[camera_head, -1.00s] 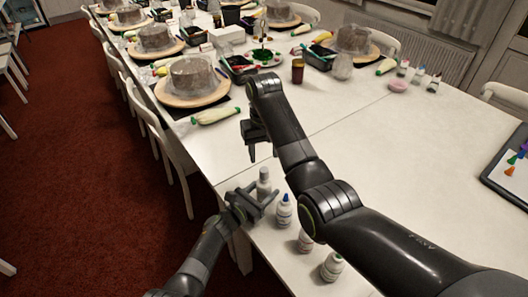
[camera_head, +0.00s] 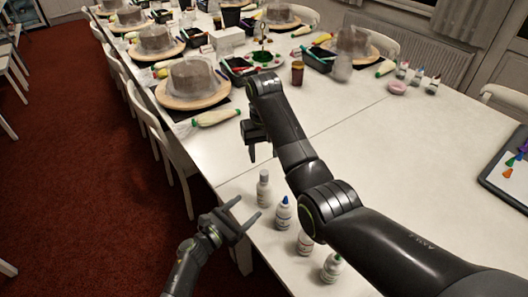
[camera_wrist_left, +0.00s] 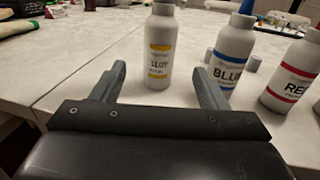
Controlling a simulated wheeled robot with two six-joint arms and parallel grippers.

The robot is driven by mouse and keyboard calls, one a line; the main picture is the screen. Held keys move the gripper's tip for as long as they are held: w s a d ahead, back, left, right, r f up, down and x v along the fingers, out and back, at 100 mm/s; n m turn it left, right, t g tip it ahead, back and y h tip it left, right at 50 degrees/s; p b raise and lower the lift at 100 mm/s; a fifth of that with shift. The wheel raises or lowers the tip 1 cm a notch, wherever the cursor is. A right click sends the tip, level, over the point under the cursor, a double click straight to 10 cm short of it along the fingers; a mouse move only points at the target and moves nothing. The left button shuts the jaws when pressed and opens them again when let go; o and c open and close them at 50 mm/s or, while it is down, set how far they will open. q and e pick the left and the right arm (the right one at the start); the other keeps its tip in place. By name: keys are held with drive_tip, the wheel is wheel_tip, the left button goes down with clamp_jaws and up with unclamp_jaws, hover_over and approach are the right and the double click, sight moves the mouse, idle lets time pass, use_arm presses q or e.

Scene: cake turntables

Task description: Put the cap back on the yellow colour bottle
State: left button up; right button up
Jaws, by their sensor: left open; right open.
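The yellow colour bottle (camera_head: 263,190) is white and stands upright near the table's left edge. Its yellow-banded label shows in the left wrist view (camera_wrist_left: 159,50), where its top is cut off. In the head view its top looks greyish; I cannot tell whether that is a cap. My left gripper (camera_head: 246,210) is open and empty, just off the table edge, its fingers pointing toward the bottle but apart from it. My right gripper (camera_head: 258,152) is open, above the table beyond the bottle. A small grey object (camera_wrist_left: 253,66) lies behind the blue bottle; I cannot tell whether it is a cap.
The blue bottle (camera_head: 284,213), red bottle (camera_head: 305,242) and a green-tipped bottle (camera_head: 332,267) stand in a row toward the near side. My right arm crosses over the table beside them. A piping bag (camera_head: 216,118) and cake turntables (camera_head: 194,100) lie farther back.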

use_arm(q)
drive_tip(key=v, duration=0.8)
drive_tip(key=shift+b, duration=0.45)
drive_tip(key=shift+s+a, duration=0.15)
